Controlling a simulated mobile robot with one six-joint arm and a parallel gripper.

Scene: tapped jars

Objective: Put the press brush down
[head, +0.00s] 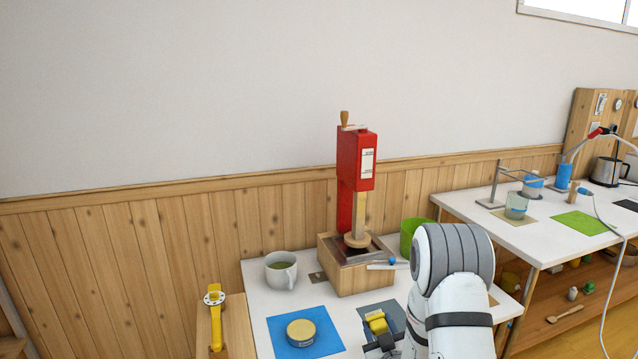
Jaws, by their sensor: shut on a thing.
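The press brush (377,322) appears as a small yellow block with a dark part, low over a dark grey-blue mat (372,309) at the front of the white table. My gripper (381,342) is shut on it at the bottom edge of the view. The jaws are small and partly cut off, so the grip is hard to make out. I cannot tell whether the brush touches the mat. My white and grey arm hides the table to the right of it.
A red press (356,165) on a wooden base (345,275) stands behind the mat. A second table (460,205) is at right.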

